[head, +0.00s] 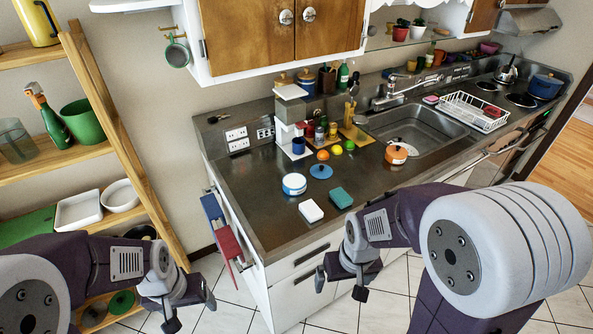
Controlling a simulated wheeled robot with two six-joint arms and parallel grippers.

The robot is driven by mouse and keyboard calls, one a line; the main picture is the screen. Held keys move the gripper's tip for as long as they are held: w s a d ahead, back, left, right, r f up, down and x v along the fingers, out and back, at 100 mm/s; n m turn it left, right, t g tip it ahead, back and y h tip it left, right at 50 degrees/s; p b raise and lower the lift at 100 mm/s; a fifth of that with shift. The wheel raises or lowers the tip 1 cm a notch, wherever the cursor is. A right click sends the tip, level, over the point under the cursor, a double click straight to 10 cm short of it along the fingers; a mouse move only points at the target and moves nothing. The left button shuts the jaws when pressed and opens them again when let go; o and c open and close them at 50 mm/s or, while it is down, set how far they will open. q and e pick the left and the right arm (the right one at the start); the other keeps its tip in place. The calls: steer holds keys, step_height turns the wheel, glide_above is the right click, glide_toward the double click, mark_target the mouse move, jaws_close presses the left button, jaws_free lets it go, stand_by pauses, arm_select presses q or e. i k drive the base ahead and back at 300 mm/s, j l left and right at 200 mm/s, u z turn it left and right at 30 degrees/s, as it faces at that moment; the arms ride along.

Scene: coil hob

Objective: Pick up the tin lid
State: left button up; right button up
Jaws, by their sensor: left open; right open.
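A flat blue disc, which looks like the tin lid (321,171), lies on the dark counter. It is just behind and right of a round white-and-blue tin (294,185). My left gripper (190,312) is open and empty, low over the floor in front of the counter's left end. My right gripper (340,285) is open and empty in front of the cabinet, below the counter top. Both grippers are well apart from the lid. Nothing covers the lid.
A white block (311,211) and a teal sponge (340,197) lie near the counter's front edge. The counter's left part is clear.

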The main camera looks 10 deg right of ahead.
mark_target(320, 170)
steer(key=i+l+u, duration=0.1)
steer(key=l+u, duration=0.2)
steer(key=l, duration=0.15)
steer(key=l+u, duration=0.3)
steer(key=l, duration=0.15)
steer(key=l+u, duration=0.3)
steer(key=l, duration=0.2)
steer(key=l+u, duration=0.3)
steer(key=l, duration=0.15)
steer(key=k+l+u, duration=0.15)
steer(key=l+u, duration=0.2)
steer(key=k+l+u, duration=0.3)
steer(key=l, duration=0.2)
steer(key=k+l+u, duration=0.1)
steer(key=l+u, duration=0.5)
steer(key=l, duration=0.15)
steer(key=l+u, duration=0.35)
steer(key=l, duration=0.15)
